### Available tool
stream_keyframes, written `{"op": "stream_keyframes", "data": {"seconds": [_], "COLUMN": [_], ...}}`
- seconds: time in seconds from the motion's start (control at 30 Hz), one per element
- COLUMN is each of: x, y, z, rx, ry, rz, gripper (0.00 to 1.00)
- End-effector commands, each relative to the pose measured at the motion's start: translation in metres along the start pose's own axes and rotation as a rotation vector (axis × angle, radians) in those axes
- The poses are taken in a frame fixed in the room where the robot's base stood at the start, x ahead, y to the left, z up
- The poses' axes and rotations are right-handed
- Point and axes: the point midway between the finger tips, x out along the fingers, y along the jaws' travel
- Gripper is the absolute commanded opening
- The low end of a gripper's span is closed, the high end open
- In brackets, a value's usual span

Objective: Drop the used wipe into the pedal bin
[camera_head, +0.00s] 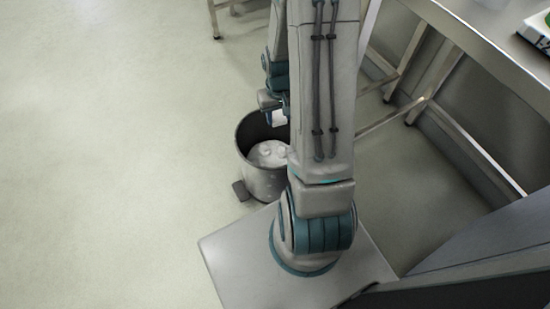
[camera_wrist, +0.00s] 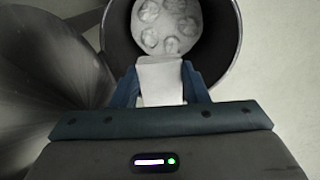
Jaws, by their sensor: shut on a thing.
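The pedal bin (camera_head: 262,182) is an open round metal bin on the floor beside my base, partly hidden by my arm in the head view. Its dark inner wall and rim also show in the wrist view (camera_wrist: 228,40). Crumpled white waste lies inside it (camera_wrist: 166,24). My gripper (camera_wrist: 160,72) is shut on the used wipe (camera_wrist: 160,88), a flat white piece between the blue fingers. In the head view the wipe (camera_head: 279,118) hangs over the bin's opening, near its far rim. The wipe's tip overlaps the opening in the wrist view.
A dark pedal (camera_head: 241,190) sticks out at the bin's front left. A metal bench (camera_head: 480,45) with legs and a low crossbar stands to the right. A stool-like frame (camera_head: 215,18) stands at the back. The floor to the left (camera_head: 110,150) is clear.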

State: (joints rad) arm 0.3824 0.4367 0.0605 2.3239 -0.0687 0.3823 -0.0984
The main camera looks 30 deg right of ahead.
Motion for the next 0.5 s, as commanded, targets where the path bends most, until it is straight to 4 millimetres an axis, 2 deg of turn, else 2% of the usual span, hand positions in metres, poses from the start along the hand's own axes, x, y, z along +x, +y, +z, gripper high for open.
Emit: {"op": "stream_keyframes", "data": {"seconds": [0.03, 0.23, 0.5], "x": [0.012, 0.035, 0.044], "y": [0.0, 0.0, 0.0], "z": [0.0, 0.0, 0.0], "rx": [0.0, 0.0, 0.0], "ry": [-0.001, 0.0, 0.0], "rz": [0.0, 0.0, 0.0], "gripper": [0.19, 0.19, 0.19]}}
